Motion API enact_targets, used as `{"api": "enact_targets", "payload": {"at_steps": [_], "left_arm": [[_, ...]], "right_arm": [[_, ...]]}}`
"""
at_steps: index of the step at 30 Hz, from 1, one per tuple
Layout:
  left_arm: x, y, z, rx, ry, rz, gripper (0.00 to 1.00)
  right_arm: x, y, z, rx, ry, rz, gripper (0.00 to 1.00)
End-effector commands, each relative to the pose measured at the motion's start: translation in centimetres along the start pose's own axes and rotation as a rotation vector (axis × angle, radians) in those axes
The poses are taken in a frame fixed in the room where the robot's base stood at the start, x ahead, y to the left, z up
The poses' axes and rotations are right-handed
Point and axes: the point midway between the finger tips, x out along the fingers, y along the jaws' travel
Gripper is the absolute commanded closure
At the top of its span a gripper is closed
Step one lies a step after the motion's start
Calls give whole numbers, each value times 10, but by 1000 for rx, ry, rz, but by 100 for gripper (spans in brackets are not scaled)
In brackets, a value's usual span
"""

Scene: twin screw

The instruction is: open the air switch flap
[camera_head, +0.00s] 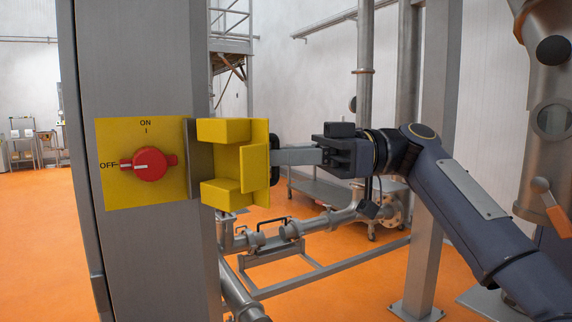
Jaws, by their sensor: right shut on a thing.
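A yellow switch plate (112,190) with "ON" and "OFF" marks is on a grey metal column. A red rotary knob (151,164) sits on the plate, fully uncovered. The yellow flap (252,170) is swung out to the right of the plate, past the column's right edge, with its blocky inner side showing. My right gripper (281,157) reaches in from the right and is shut on the flap at its outer side. The exact contact is partly hidden behind the flap. My left gripper is not in view.
The grey column (145,265) fills the left foreground. Steel pipes (265,242) and a frame run low behind the flap. Another grey post (432,120) stands behind my right arm. Open orange floor (45,250) lies at the left.

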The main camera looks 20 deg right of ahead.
Motion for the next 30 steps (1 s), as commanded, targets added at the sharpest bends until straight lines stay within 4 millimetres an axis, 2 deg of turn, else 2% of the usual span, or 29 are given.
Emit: {"api": "enact_targets", "payload": {"at_steps": [23,24,28,30], "left_arm": [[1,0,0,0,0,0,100],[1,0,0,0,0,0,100],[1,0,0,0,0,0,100],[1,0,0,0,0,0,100]], "right_arm": [[2,7,1,6,1,9,100],[2,7,1,6,1,9,84],[1,6,1,4,1,10,67],[1,6,1,4,0,10,67]]}}
